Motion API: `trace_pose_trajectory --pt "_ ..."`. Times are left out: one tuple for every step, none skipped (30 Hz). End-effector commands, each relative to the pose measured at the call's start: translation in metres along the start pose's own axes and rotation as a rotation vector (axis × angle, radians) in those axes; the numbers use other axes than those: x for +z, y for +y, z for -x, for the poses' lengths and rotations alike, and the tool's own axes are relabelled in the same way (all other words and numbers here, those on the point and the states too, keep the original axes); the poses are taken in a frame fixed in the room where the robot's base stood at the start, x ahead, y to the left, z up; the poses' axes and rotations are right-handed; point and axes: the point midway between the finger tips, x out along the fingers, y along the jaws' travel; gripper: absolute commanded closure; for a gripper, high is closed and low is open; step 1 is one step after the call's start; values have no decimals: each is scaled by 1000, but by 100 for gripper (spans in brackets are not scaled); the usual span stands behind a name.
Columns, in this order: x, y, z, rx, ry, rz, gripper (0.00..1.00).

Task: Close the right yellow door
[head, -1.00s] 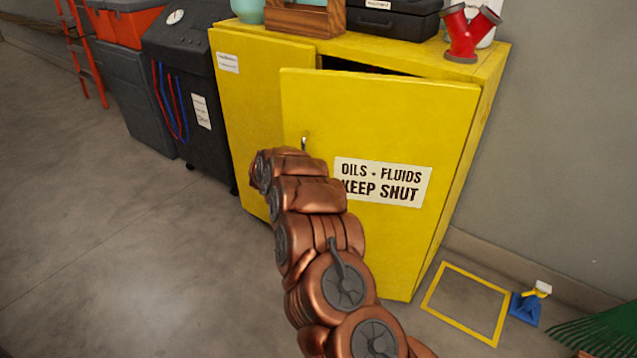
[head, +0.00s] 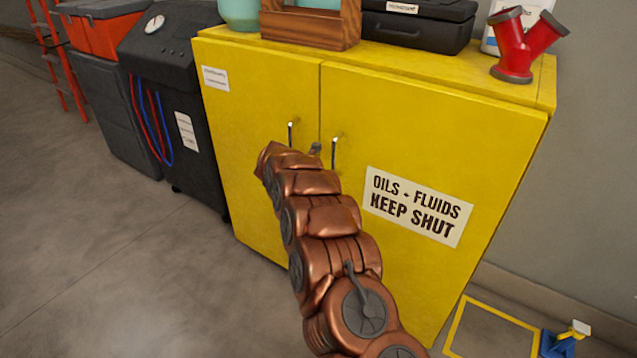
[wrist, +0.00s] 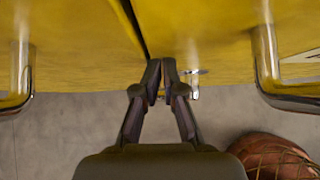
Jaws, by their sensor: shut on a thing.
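The right yellow door (head: 420,130) bears an "OILS · FLUIDS KEEP SHUT" sign and looks flush with the left yellow door (head: 255,110) in the head view. A thin dark seam parts them. The right door's handle (head: 334,152) also shows at right in the wrist view (wrist: 268,65). The left door's handle (head: 291,133) shows at left there (wrist: 18,75). My gripper (wrist: 161,68) is between the two handles, close to the seam, fingers nearly together. What they pinch cannot be made out. A small metal piece (wrist: 195,88) shows just right of the fingertips.
The cabinet top (head: 480,85) carries a wooden crate (head: 310,25), a black case (head: 415,25) and a red pipe fitting (head: 522,45). A dark machine with hoses (head: 180,90) stands to the left. Floor at left is clear. A yellow floor frame (head: 455,325) lies at lower right.

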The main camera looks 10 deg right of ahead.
Motion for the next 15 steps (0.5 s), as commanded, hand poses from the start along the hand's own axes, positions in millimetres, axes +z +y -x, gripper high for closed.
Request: trace_pose_trajectory --pt "13 -7 -6 -4 -15 -11 100" --pt "14 -8 -7 -4 -16 -12 100" --pt "16 -9 -7 -5 -16 -14 100" --pt "16 -9 -8 -5 -16 -15 100" --pt "17 -10 -8 -5 -16 -15 100" --pt "17 -10 -8 -4 -15 -16 100" --pt "18 -11 -8 -3 -15 -17 100" --pt "18 -11 -9 -1 -14 -18 100" --pt "19 -12 -9 0 -13 -19 100" --pt "20 -13 -9 1 -12 -19 100" --pt "20 -14 -10 2 -11 -20 100" --pt "20 -14 -10 4 -9 -22 100" --pt "19 -15 -11 5 -8 -22 100" --pt "19 -16 -11 5 -6 -24 100" --pt "18 -16 -11 5 -5 -25 100"
